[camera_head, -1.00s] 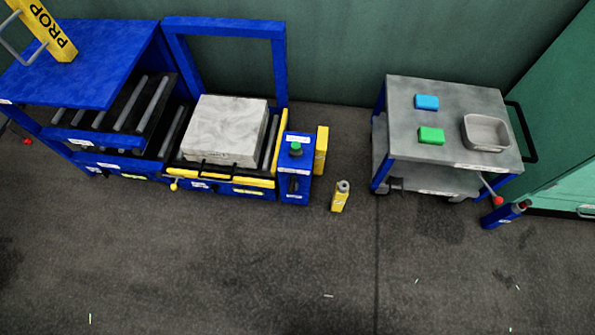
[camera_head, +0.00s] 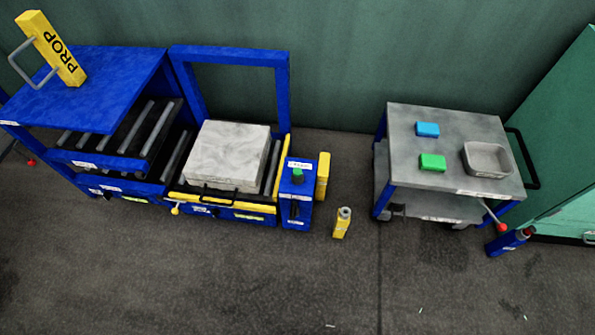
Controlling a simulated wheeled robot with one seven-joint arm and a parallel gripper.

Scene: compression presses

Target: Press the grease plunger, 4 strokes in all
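No part clearly readable as the grease plunger stands out; the labels are too small to read. A short yellow unit with a grey round top (camera_head: 341,222) stands upright on the floor, right of the press. A blue box with a green knob on top (camera_head: 296,195) stands at the press's right end, and a yellow block (camera_head: 323,176) is beside it. A blue cylinder with a dark red end (camera_head: 508,242) leans near the cart at the right. My gripper is not in view, so nothing shows it touching any of these.
The blue press (camera_head: 226,214) holds a grey slab (camera_head: 228,154) on rollers. A yellow PROP bar (camera_head: 51,48) lies on the blue top at left. A grey cart (camera_head: 448,118) carries blue and green blocks and a tray. The front floor is clear.

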